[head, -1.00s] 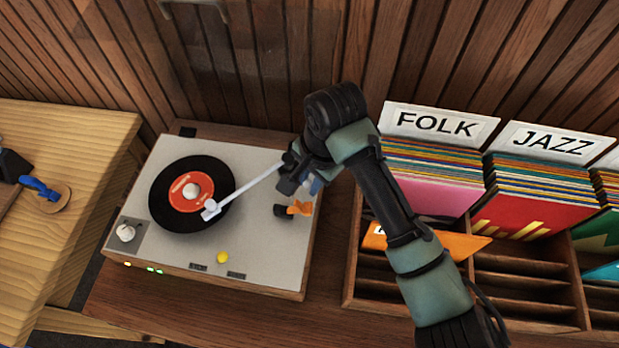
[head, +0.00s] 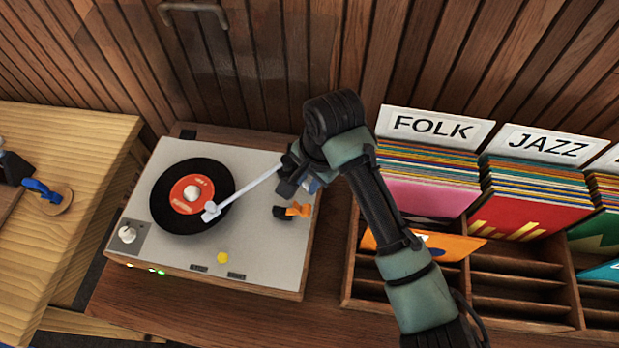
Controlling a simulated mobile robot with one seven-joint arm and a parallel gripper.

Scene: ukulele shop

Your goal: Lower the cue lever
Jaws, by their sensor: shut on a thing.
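The turntable (head: 255,168) has a light grey top. A black record (head: 170,217) with a red label lies on its platter. The white tonearm (head: 248,194) reaches across, its headshell (head: 210,212) over the record near the label. My gripper (head: 293,205) is down at the right side of the deck, shut at the cue lever beside the tonearm. A small black piece and an orange piece show at its end. I cannot tell which of these is the lever. My wrist hides the tonearm base and most of the lever.
Record bins stand right of the turntable, with FOLK (head: 433,127) and JAZZ (head: 546,144) signs. An orange sleeve (head: 440,246) lies under my forearm. A yellow button (head: 222,258) and a white knob (head: 127,235) are on the deck. A wood-slat wall is close behind.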

